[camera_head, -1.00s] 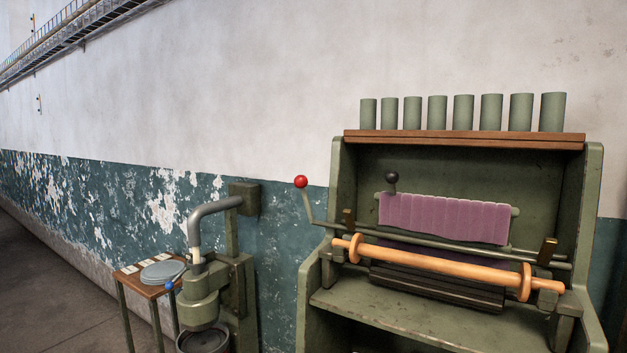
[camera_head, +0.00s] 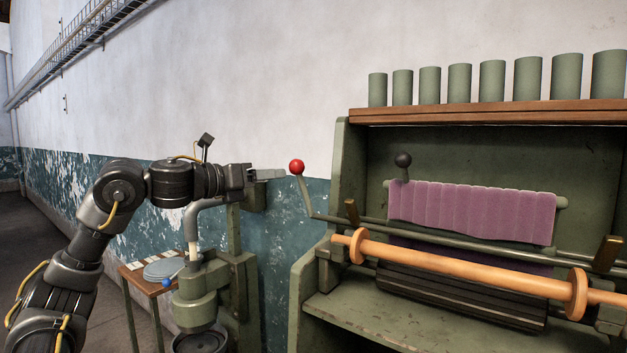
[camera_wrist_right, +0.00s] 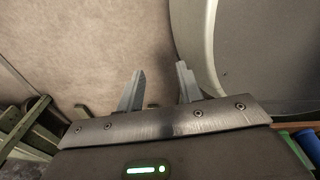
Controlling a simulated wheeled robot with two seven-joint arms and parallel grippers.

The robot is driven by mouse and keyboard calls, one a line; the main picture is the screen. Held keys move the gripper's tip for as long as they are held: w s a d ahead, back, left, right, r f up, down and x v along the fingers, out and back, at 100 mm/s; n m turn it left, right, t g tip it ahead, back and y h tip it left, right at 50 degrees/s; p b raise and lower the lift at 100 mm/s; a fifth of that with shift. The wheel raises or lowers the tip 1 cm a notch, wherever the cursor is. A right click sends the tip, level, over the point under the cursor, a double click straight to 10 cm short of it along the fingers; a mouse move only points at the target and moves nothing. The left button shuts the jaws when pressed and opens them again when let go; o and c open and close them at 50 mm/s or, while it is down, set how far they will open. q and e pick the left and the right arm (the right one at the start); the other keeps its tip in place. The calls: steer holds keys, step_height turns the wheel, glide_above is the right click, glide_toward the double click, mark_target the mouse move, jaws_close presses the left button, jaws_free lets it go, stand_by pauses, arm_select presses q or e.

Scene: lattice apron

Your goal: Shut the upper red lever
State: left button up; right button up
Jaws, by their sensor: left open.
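The red lever's ball (camera_head: 297,167) tops a thin bent arm at the left end of a long rod on the green machine (camera_head: 338,200). The lever stands up, leaning a little left. My left gripper (camera_head: 272,174) comes in from the left, just left of the ball, with its fingers pointing at it. It is open and seen from the side; a small gap seems to lie between fingertips and ball. My right gripper (camera_wrist_right: 160,72) shows in the right wrist view with its two fingers apart and nothing between them.
A black-knobbed lever (camera_head: 403,160) stands by a purple cloth (camera_head: 470,212). An orange roller (camera_head: 460,270) crosses the machine's front. Several green cylinders (camera_head: 460,84) line its top shelf (camera_head: 480,114). A grey bent pipe (camera_head: 191,222) and a small table (camera_head: 135,277) lie below my left arm.

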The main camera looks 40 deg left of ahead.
mark_target(290, 168)
arm_select(q)
steer(key=w+d, duration=0.1)
steer(key=w+d+r+m+p, duration=0.1)
steer(key=w, duration=0.1)
steer(key=w+d+m, duration=0.1)
steer(key=shift+w+r+p, duration=0.15)
steer(key=shift+r+p, duration=0.2)
steer(key=shift+p, duration=0.05)
steer(key=x, duration=0.3)
steer(key=shift+w+p, duration=0.2)
steer(key=shift+p, duration=0.2)
steer(key=shift+w+d, duration=0.1)
steer(key=shift+w, duration=0.35)
steer(key=shift+c, duration=0.8)
jaws_close()
arm_select(e)
steer(key=shift+s+a+r, duration=0.1)
steer(key=shift+a+r, duration=0.2)
steer(key=shift+r, duration=0.25)
steer(key=shift+s+a+r, duration=0.1)
steer(key=shift+a+r, duration=0.2)
steer(key=shift+r, duration=0.2)
